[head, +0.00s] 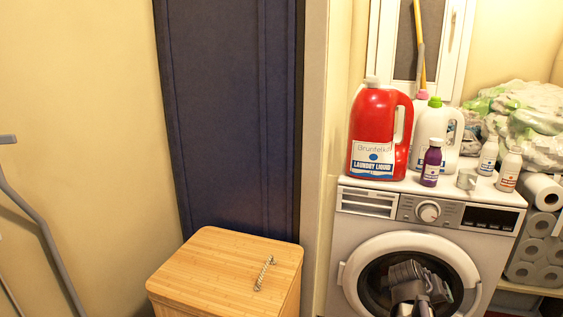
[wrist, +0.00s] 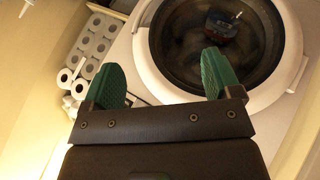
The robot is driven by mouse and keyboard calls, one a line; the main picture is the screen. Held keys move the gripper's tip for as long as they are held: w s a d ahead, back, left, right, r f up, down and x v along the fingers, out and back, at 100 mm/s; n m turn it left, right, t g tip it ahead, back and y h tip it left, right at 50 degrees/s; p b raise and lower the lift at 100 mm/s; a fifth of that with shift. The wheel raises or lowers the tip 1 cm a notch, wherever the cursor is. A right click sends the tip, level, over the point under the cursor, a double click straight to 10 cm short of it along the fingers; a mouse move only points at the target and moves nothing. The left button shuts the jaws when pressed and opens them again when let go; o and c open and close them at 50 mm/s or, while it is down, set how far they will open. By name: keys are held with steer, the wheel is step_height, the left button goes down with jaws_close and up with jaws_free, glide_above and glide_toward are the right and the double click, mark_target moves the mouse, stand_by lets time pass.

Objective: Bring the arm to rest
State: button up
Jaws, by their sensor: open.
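My gripper (wrist: 160,80) is open and empty in the wrist view, with its two green fingers spread apart. The round washer door (wrist: 225,45) shows beyond the fingers. In the head view my dark gripper and wrist stand in front of the washing machine door (head: 376,262), low in the picture. The fingertips are hard to make out there. The washing machine (head: 357,222) is white with a silver panel and a knob.
Paper rolls (head: 540,235) are at right. A wooden box (head: 225,265) bears a twisted cord (head: 265,273).

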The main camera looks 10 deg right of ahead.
steer(key=s+a+f+n+g+y, duration=0.15)
steer(key=a+y, duration=0.25)
steer(key=a, duration=1.1)
steer(key=s+a+f+n+g+y, duration=0.1)
steer(key=a+f+n+y, duration=0.3)
steer(key=a, duration=1.1)
step_height(320, 180, up, 31)
steer(key=m+p, duration=0.1)
steer(key=p, duration=2.9)
steer(key=shift+a+r+y+p, duration=0.2)
steer(key=shift+a+y+p, duration=0.1)
steer(key=shift+a, duration=0.05)
